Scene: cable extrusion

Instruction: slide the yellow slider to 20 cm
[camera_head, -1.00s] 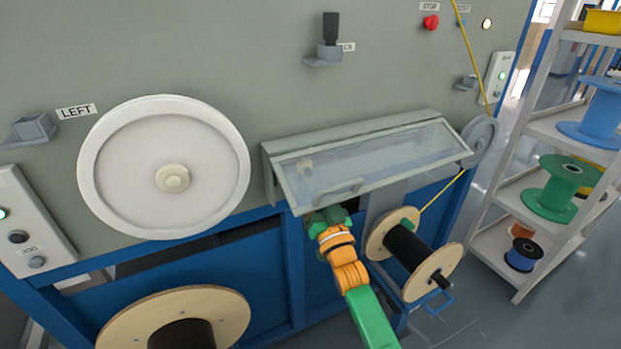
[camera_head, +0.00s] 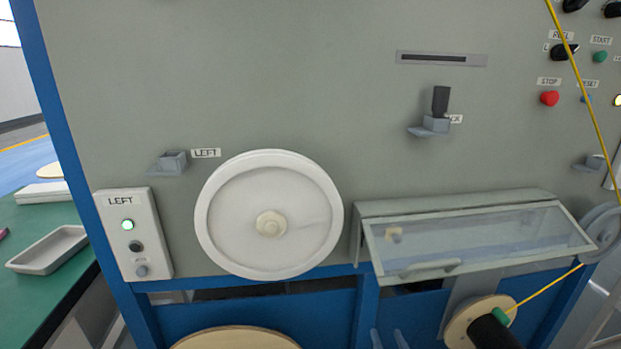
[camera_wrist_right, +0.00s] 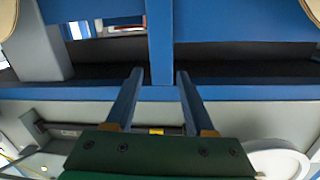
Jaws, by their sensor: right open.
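A small yellow piece (camera_wrist_right: 156,131) sits by a dark rail in the right wrist view, just beyond my gripper's mount; it may be the yellow slider. I cannot make out a slider or scale marks in the head view. My right gripper (camera_wrist_right: 153,92) is open, its two grey-blue fingers apart with nothing between them. In the head view the right gripper (camera_head: 389,338) shows only as two finger tips at the bottom edge, below the clear-lidded box. My left gripper is not in view.
The clear-lidded box (camera_head: 480,238) juts from the grey machine front. A white wheel (camera_head: 310,190) is left of it. A wooden spool (camera_head: 460,322) feeds yellow cable (camera_head: 545,290) below right. A green table (camera_head: 35,300) with a grey tray stands at the left.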

